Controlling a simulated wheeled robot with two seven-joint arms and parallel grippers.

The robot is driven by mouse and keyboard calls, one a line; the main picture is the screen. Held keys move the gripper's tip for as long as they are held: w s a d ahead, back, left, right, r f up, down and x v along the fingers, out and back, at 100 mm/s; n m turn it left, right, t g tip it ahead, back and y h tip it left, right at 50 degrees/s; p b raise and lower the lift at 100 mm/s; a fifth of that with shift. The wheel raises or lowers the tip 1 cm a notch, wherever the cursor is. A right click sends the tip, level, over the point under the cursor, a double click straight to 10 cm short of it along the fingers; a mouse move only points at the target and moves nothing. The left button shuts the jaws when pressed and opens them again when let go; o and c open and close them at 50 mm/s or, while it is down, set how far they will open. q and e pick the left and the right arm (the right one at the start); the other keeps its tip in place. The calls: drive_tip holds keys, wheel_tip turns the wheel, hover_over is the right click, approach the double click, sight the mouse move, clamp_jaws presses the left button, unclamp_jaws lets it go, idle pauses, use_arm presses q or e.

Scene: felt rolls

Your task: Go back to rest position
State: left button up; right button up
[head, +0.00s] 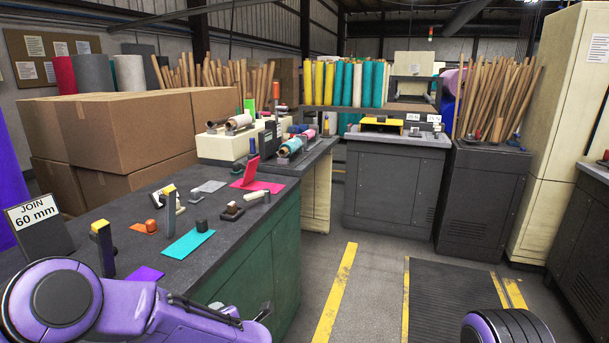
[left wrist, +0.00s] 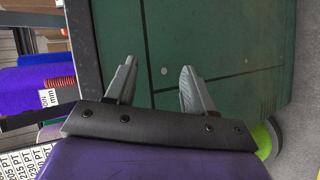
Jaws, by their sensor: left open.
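My left gripper shows in the left wrist view (left wrist: 158,82). Its two grey fingers stand apart with nothing between them, in front of the green side of the workbench (left wrist: 225,45). In the head view my purple left arm comes in at the bottom left, beside the near end of the dark bench top (head: 125,205); its fingers are not clearly visible there. A small purple part of my right arm shows at the bottom right. The right gripper is out of frame.
On the bench lie a teal felt piece (head: 188,246), a pink felt piece (head: 257,186) and a "JOIN 60 mm" sign (head: 37,224). Cardboard boxes (head: 120,130) stand behind it. The floor right of the bench has a yellow line (head: 337,295) and a dark mat (head: 455,300), and is open.

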use_arm(q)
drive_tip(key=s+f+m+h, duration=0.3)
drive_tip(key=s+f+m, duration=0.6)
drive_tip(key=s+f, duration=0.1)
drive_tip(key=s+a+f+m+g+p, duration=0.1)
drive_tip(key=s+a+f+m+g, duration=0.2)
drive_tip(key=s, duration=1.2)
drive_tip(key=s+a+f+m+g+h+p, duration=0.1)
drive_tip(key=s+a+m, duration=0.5)
drive_tip(key=s, duration=0.8)
wheel_tip(320, 180, down, 3)
drive_tip(key=g+p, duration=0.1)
drive_tip(key=g, duration=0.1)
drive_tip(key=shift+s+a+f+m+g, duration=0.2)
drive_tip(key=shift+s+m+g, duration=0.1)
drive_tip(key=shift+s+g, duration=0.1)
drive_tip(key=shift+d, duration=0.1)
